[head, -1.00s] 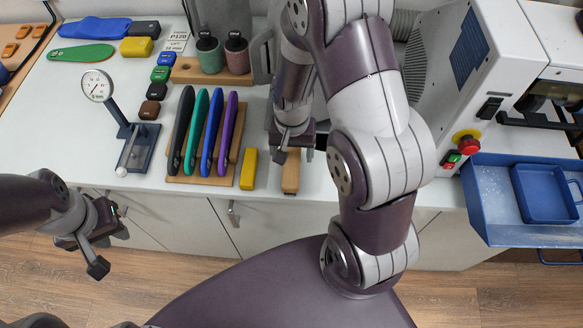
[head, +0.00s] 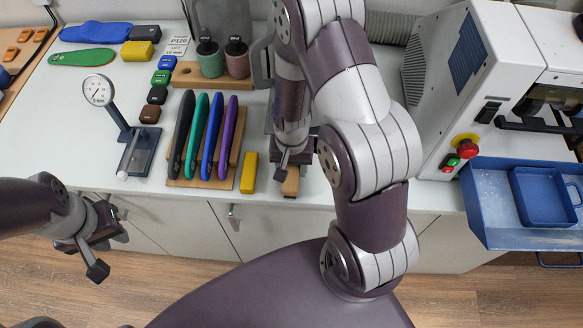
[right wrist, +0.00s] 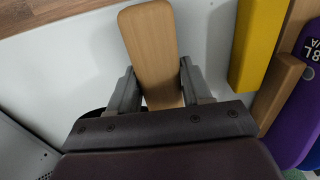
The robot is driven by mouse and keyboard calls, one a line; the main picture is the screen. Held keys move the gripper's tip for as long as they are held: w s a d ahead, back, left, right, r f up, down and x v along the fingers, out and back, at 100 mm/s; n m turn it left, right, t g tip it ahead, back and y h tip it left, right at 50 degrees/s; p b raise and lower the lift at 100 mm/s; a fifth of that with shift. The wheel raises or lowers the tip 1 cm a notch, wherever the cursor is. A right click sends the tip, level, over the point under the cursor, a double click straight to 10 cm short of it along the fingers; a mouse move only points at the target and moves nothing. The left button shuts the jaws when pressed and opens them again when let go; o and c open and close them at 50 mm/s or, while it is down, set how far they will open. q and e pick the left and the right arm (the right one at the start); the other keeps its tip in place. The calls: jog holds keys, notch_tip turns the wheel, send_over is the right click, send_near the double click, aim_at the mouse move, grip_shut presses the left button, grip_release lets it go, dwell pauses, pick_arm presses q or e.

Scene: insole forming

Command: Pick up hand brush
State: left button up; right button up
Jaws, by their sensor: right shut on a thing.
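The hand brush shows as a pale wooden handle (head: 291,184) near the front edge of the white table, right of the yellow block. It also shows in the right wrist view (right wrist: 150,45), its rounded end pointing away from my gripper. My right gripper (head: 290,168) is over it from above. In the right wrist view its fingers (right wrist: 158,88) stand on either side of the handle, shut on it. The brush's far part is hidden under the gripper. I cannot tell whether it is clear of the table. My left gripper (head: 109,243) is open and empty, in front of the table.
A yellow block (head: 249,173) and a rack of several coloured insoles (head: 207,140) stand left of the brush. A dial gauge stand (head: 138,150) is further left. A machine (head: 470,75) and blue tray (head: 480,205) are at the right.

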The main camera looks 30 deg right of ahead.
jog(key=shift+r, duration=0.4)
notch_tip(320, 180, up, 3)
jog(key=shift+w+f, duration=0.1)
jog(key=s+d+r, duration=0.5)
jog(key=s+r, duration=0.2)
jog(key=s, duration=0.3)
jog(key=shift+s+d+r+b, duration=0.15)
jog(key=shift+s+d+b, duration=0.05)
jog(key=shift+s+b, duration=0.1)
